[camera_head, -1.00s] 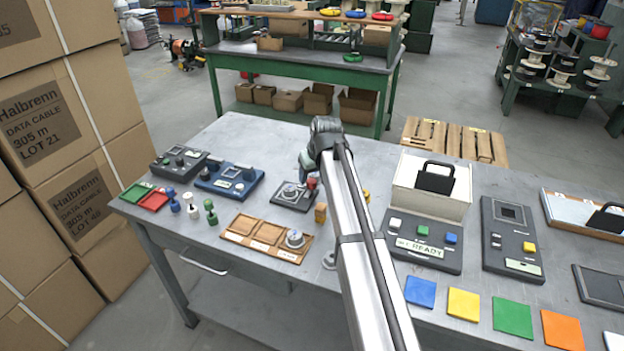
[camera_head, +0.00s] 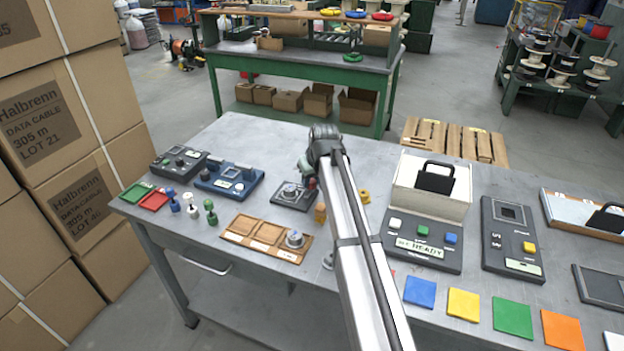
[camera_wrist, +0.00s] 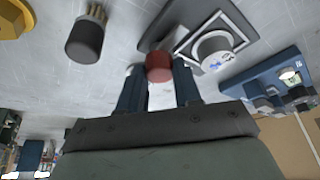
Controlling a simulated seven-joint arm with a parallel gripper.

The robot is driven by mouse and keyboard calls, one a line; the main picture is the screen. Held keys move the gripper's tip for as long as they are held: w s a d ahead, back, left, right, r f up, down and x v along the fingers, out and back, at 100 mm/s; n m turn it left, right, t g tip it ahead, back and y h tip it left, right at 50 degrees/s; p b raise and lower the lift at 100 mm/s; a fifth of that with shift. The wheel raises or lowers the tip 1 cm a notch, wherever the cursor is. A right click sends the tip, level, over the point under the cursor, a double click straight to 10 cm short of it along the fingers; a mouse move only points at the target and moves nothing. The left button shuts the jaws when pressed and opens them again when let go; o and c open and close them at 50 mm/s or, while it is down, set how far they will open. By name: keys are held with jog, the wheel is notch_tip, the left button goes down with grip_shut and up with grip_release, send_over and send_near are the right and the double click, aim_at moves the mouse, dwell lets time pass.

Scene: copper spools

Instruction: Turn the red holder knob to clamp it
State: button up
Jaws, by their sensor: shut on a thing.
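The red holder knob (camera_wrist: 158,67) sits between the two fingertips of my gripper (camera_wrist: 158,88) in the wrist view, and the gripper is shut on it. In the head view, the red knob (camera_head: 312,183) is a small patch beside my gripper, mostly covered by it. The dark holder plate (camera_head: 284,202) lies flat on the table at the knob's left. The holder also shows in the wrist view, with a pale framed square (camera_wrist: 238,25) and a round silver-white part (camera_wrist: 214,52). The knob's turn angle cannot be told.
A small orange-tan block (camera_head: 320,212) and a yellow part (camera_head: 364,196) stand close to my arm. A blue device (camera_head: 230,180) is to the left. A wooden tray (camera_head: 252,242) with a round metal part lies in front. A dark cylinder with brass-coloured prongs (camera_wrist: 85,38) is near the gripper.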

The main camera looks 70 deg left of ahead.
jog(key=c, duration=0.4)
jog(key=shift+o, duration=0.2)
jog(key=shift+m, duration=0.3)
jog(key=shift+s+m+t, duration=0.15)
jog(key=shift+m+t, duration=0.45)
jog(key=shift+m, duration=0.6)
jog(key=m, duration=0.2)
jog(key=m+t, duration=0.1)
jog(key=m, duration=0.1)
jog(key=shift+m+t+h, duration=0.3)
jog(key=shift+m+h, duration=0.1)
jog(key=o, duration=1)
jog(key=shift+o, duration=0.2)
